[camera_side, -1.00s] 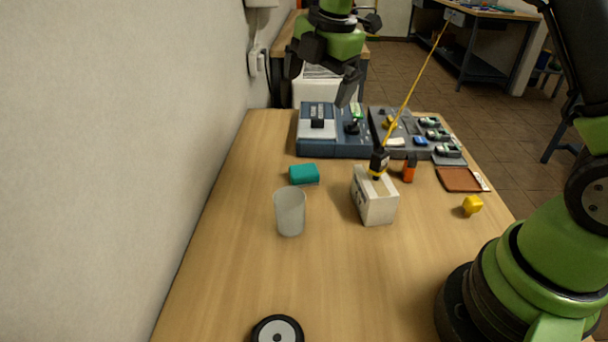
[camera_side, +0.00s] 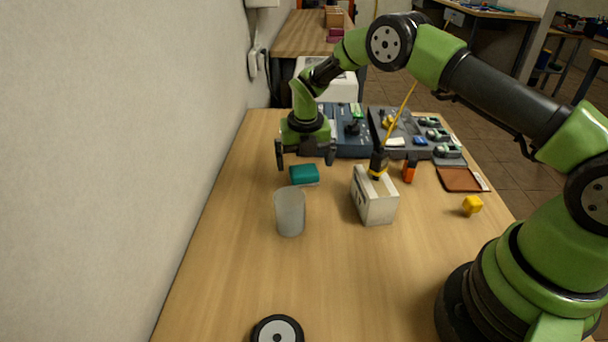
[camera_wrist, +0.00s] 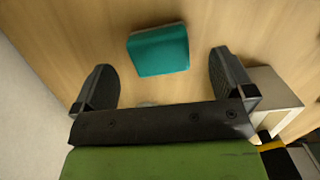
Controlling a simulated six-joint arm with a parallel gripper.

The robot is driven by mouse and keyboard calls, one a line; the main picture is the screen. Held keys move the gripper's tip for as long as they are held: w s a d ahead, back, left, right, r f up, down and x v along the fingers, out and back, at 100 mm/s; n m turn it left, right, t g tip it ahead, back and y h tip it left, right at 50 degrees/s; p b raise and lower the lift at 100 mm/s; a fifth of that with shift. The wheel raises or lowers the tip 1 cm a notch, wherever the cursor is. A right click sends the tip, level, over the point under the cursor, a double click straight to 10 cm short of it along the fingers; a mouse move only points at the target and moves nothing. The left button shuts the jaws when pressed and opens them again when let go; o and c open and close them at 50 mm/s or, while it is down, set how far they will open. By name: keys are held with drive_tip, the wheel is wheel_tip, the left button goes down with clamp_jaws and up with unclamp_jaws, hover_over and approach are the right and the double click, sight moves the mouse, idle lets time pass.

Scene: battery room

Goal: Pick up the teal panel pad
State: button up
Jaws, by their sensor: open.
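The teal panel pad (camera_side: 304,175) lies on the wooden table (camera_side: 250,255), just behind a frosted cup. It also shows in the wrist view (camera_wrist: 158,50), at the top centre, ahead of the space between the two fingers. My gripper (camera_side: 306,158) points down above and slightly behind the pad. Its dark fingers are spread apart with nothing between them, and they also show in the wrist view (camera_wrist: 162,85). The gripper does not appear to touch the pad.
The frosted cup (camera_side: 290,212) stands close in front of the pad. A white box (camera_side: 374,198) with a yellow-corded black device (camera_side: 378,163) is to the right. Blue-grey equipment (camera_side: 352,142) sits behind.

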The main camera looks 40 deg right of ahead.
sight(304, 169)
wheel_tip(304, 169, down, 3)
drive_tip(key=shift+w+f, duration=0.1)
drive_tip(key=shift+f, duration=0.05)
drive_tip(key=shift+c, duration=0.5)
drive_tip(key=c, duration=1)
drive_tip(key=shift+o, duration=0.2)
